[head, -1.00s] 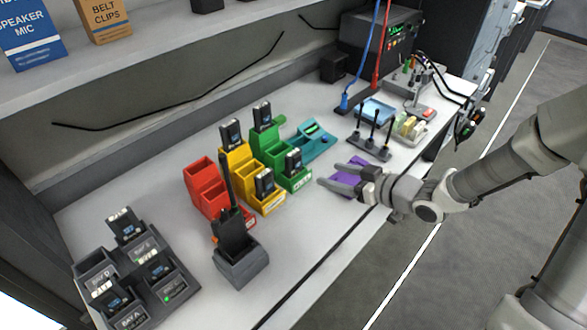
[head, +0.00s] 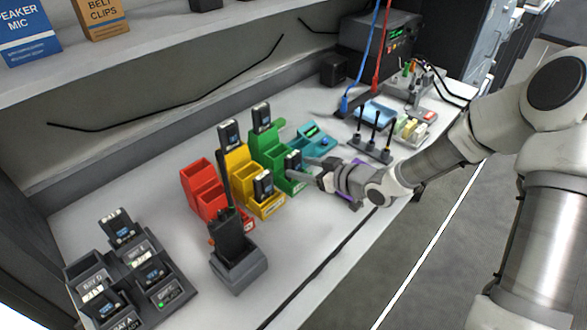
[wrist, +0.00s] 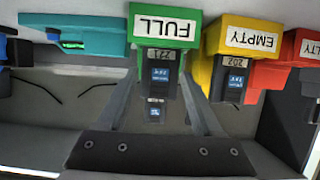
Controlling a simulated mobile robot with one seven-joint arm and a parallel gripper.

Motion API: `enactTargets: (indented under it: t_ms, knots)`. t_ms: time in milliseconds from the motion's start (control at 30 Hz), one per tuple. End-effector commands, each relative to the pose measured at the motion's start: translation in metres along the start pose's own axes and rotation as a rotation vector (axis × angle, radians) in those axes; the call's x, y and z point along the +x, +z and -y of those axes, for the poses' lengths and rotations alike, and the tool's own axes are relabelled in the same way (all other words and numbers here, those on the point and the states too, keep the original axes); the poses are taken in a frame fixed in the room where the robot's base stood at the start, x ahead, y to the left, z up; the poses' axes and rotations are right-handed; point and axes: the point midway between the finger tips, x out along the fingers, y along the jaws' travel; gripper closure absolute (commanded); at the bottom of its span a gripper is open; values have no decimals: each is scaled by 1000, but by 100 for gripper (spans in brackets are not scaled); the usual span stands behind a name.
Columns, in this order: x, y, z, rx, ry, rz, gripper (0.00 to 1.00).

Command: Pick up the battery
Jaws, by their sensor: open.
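Several black batteries stand in labelled bins. One battery (head: 293,161) is in the front compartment of the green bin (head: 290,184). In the wrist view the green bin (wrist: 163,29) reads FULL upside down; its front battery (wrist: 162,74) lies between my fingers, and a rear battery (wrist: 154,112) shows beyond it. My gripper (head: 302,168) is open and close to the green bin's front battery. I cannot tell whether the fingers touch it. Other batteries stand in the green bin's rear compartment (head: 261,118) and in the yellow bin (head: 263,184).
The yellow bin (head: 271,208) marked EMPTY and a red bin (head: 207,190) stand left of the green one. A radio in a charger (head: 238,266) and a multi-bay charger (head: 166,298) are nearer. A teal tray (head: 320,146) and an antenna stand (head: 372,151) are to the right.

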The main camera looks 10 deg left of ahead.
Motion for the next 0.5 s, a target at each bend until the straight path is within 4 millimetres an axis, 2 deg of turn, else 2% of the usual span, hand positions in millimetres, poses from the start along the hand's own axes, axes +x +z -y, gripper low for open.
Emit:
enactTargets:
  t_ms: [67, 400, 433, 500]
  knots:
    - [0, 0, 0, 0, 0, 0, 32]
    - [-1, 0, 0, 0, 0, 0, 94]
    - [-1, 0, 0, 0, 0, 0, 98]
    - [-1, 0, 0, 0, 0, 0, 98]
